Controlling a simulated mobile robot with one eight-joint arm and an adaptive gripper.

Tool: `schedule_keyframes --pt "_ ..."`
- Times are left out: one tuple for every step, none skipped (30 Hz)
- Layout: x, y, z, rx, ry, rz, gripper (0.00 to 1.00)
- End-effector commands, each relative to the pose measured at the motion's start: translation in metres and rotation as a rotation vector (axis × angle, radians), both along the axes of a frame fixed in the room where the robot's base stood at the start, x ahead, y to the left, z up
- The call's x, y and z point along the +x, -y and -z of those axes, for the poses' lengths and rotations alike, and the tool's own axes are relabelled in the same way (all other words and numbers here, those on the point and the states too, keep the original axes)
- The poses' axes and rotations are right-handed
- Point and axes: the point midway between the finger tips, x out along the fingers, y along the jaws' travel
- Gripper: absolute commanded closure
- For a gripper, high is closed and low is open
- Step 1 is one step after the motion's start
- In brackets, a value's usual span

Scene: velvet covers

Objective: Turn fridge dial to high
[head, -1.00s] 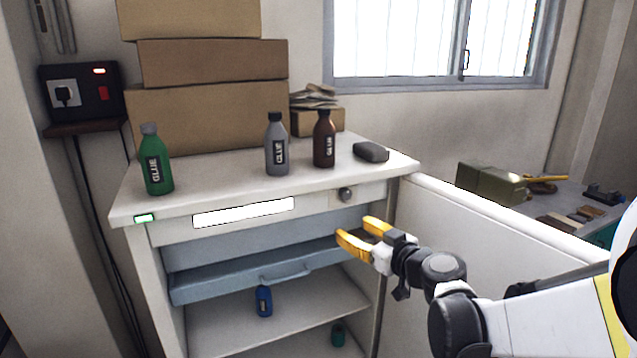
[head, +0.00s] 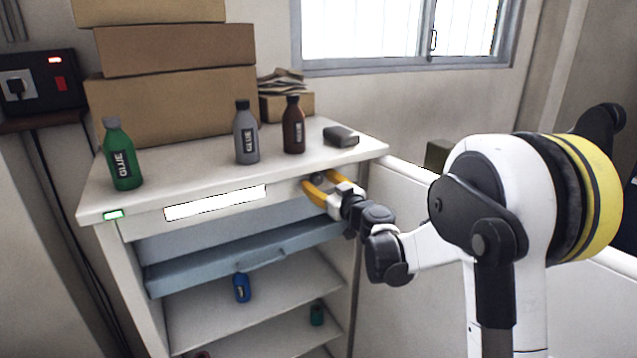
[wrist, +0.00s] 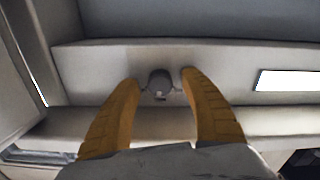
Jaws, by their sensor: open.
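The fridge dial (wrist: 160,84) is a small round grey knob on the pale front panel. In the wrist view it sits between the tips of my two yellow fingers, near their ends. In the head view the dial (head: 319,180) shows between the fingers at the panel's right end. My gripper (head: 314,188) is open around the dial; I cannot tell whether either finger touches it. The open fridge (head: 200,310) has a white top and a blue drawer front inside. Any markings around the dial are too small to read.
Green (head: 122,158), grey (head: 246,135) and brown (head: 293,128) glue bottles and a dark grey block (head: 341,136) stand on the fridge top. Cardboard boxes (head: 180,105) are stacked behind. The open fridge door (head: 395,195) stands to the right, beside my arm.

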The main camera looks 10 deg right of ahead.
Motion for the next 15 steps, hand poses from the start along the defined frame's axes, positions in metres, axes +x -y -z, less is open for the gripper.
schedule_keyframes --pt "0.0016 -0.0006 -0.0001 0.0 0.0 0.0 0.48" --pt "0.0022 -0.0007 -0.0001 0.0 0.0 0.0 0.48" --pt "0.0025 -0.0008 -0.0003 0.0 0.0 0.0 0.48" --pt "0.0025 -0.0008 -0.0003 0.0 0.0 0.0 0.48" --pt "0.0025 -0.0008 -0.0003 0.0 0.0 0.0 0.48" --pt "0.0024 -0.0008 -0.0004 0.0 0.0 0.0 0.48" --pt "0.0024 -0.0008 -0.0004 0.0 0.0 0.0 0.48" --pt "0.0023 -0.0007 -0.0003 0.0 0.0 0.0 0.48" --pt "0.0023 -0.0007 -0.0003 0.0 0.0 0.0 0.53" --pt "0.0023 -0.0007 -0.0003 0.0 0.0 0.0 0.62" --pt "0.0022 -0.0007 -0.0003 0.0 0.0 0.0 0.71" --pt "0.0022 -0.0007 -0.0003 0.0 0.0 0.0 0.83" --pt "0.0022 -0.0007 -0.0003 0.0 0.0 0.0 0.93" --pt "0.0022 -0.0008 -0.0003 0.0 0.0 0.0 1.0" --pt "0.0022 -0.0007 -0.0003 0.0 0.0 0.0 1.0"
